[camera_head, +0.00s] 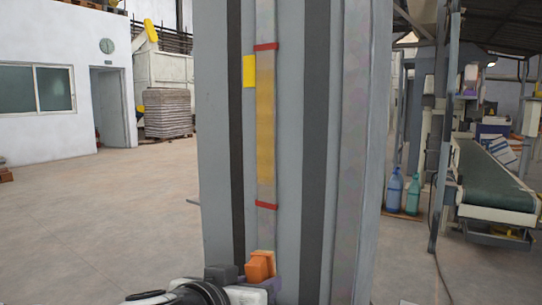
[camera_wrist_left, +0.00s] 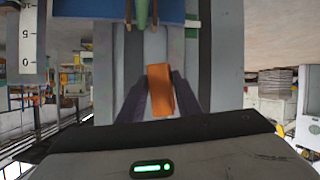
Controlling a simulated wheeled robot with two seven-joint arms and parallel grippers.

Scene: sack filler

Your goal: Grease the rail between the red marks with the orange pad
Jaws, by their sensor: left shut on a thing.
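The rail (camera_head: 267,220) runs upright on the grey machine column in the head view, with a red mark (camera_head: 266,47) near the top and another red mark (camera_head: 266,205) lower down. A yellowish-brown film covers much of the rail between the marks. My left gripper (camera_head: 262,278) is low in the head view, below the lower mark, shut on the orange pad (camera_head: 260,265). In the left wrist view the orange pad (camera_wrist_left: 160,90) sits between the two dark fingers. I cannot tell whether the pad touches the rail. My right gripper is not in view.
A yellow block (camera_head: 249,71) sits on the column just left of the rail, below the upper mark. A conveyor (camera_head: 490,175) and blue and teal bottles (camera_head: 394,190) stand to the right. Open floor (camera_head: 100,210) lies to the left.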

